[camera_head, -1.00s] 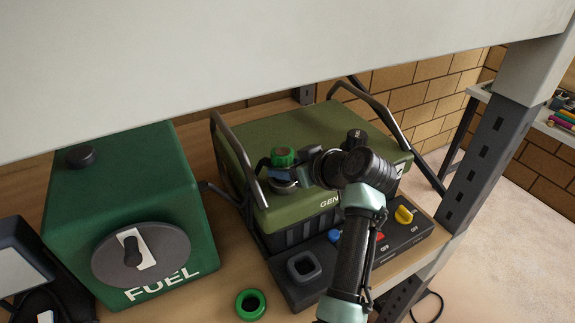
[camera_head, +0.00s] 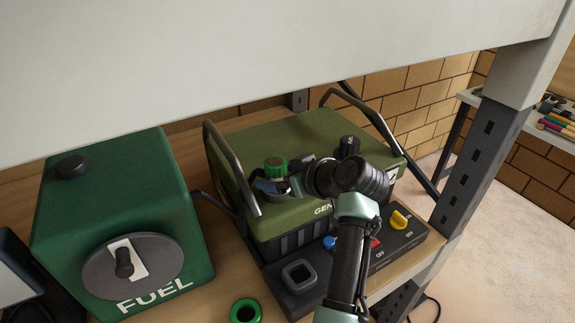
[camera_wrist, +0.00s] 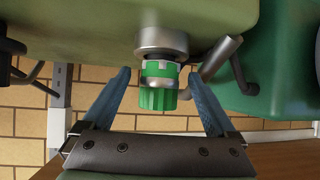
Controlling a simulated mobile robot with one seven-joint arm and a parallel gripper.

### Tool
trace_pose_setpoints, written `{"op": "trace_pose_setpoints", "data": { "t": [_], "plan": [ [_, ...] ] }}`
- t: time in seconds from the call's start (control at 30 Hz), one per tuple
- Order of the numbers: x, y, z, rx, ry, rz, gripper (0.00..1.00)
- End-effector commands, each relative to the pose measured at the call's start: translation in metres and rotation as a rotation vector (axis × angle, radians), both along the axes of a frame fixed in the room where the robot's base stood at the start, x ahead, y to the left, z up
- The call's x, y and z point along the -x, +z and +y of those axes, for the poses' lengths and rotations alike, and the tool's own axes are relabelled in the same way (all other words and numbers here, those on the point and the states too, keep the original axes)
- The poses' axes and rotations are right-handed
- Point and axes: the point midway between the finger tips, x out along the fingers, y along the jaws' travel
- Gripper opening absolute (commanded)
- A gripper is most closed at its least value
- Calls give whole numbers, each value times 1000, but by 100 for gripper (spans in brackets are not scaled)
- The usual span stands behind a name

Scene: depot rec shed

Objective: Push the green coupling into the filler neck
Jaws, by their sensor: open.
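The green coupling (camera_head: 275,167) stands upright at the filler neck on the olive generator's top, with its ribbed green end facing up. In the wrist view, where the generator is at the top, the coupling (camera_wrist: 158,98) shows a white-and-green band between that end and the metal filler neck (camera_wrist: 162,42). Its inner end meets the neck; how deep it sits is hidden. My gripper (camera_wrist: 158,75) is open, one blue finger on each side of the coupling, with visible gaps. In the head view my gripper (camera_head: 269,187) is beside the coupling, partly hiding the neck.
A green fuel tank (camera_head: 115,205) stands left of the generator (camera_head: 320,150). Dark handle bars (camera_head: 230,165) rise close to my gripper. A green ring (camera_head: 245,311) lies on the bench in front. A pale shelf (camera_head: 250,60) overhangs the scene. Yellow and red controls are below my arm.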

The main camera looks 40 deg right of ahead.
Motion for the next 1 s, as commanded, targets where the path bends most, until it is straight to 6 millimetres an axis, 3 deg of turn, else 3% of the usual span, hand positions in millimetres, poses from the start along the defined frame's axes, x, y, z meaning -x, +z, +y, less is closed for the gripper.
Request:
{"op": "trace_pose_setpoints", "data": {
  "t": [0.23, 0.6, 0.8, 1.0],
  "plan": [
    [23, 13, 1, 4, -2, -4, 92],
    [88, 55, 6, 5, -4, -4, 92],
    [105, 68, 8, 3, -2, -4, 92],
    [108, 71, 9, 2, -1, -3, 92]
  ]
}}
